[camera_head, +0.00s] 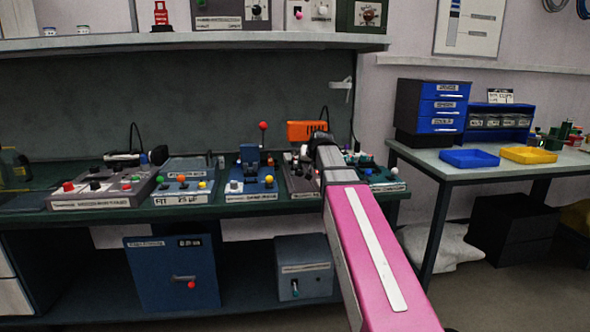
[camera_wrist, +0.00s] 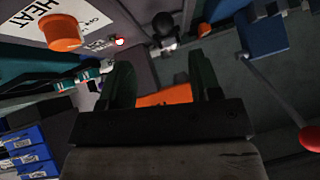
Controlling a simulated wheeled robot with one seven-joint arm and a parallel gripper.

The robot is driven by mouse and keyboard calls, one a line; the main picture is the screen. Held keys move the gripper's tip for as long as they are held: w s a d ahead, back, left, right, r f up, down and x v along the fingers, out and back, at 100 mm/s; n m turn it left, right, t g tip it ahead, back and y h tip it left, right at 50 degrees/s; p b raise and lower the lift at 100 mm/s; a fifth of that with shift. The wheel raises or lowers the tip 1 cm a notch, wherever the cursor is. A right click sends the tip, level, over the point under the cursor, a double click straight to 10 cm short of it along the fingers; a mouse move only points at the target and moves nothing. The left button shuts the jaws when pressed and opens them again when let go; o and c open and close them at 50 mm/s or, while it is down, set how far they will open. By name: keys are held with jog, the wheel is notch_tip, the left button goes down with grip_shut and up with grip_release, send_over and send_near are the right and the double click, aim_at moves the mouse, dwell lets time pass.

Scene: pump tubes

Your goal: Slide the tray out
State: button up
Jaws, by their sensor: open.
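My gripper (camera_wrist: 161,64) is open, with its two dark fingers apart in the wrist view. An orange block-like part (camera_wrist: 165,95) shows between the fingers; I cannot tell whether they touch it. In the head view my gripper (camera_head: 322,146) is over the back of the bench, partly hidden by my own arm, near an orange box (camera_head: 307,130). A grey device (camera_head: 300,181) lies below it, largely covered by the arm. A blue open tray (camera_head: 469,158) and a yellow open tray (camera_head: 528,155) sit on the side table. No tray sliding out of a device can be made out.
A lever with a red ball (camera_head: 263,126) stands left of my gripper; the ball also shows in the wrist view (camera_wrist: 311,137). Control boxes with knobs (camera_head: 97,190) line the bench (camera_head: 235,210). A shelf (camera_head: 190,42) hangs above. A HEAT panel with an orange knob (camera_wrist: 60,31) is close by.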

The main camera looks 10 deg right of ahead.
jog(key=x, duration=0.7)
jog(key=w+r+x, duration=0.1)
jog(key=x, duration=0.2)
jog(key=shift+w+a+f, duration=0.15)
jog(key=shift+w, duration=0.2)
grip_shut()
jog(key=s, duration=1.3)
jog(key=shift+s, duration=0.15)
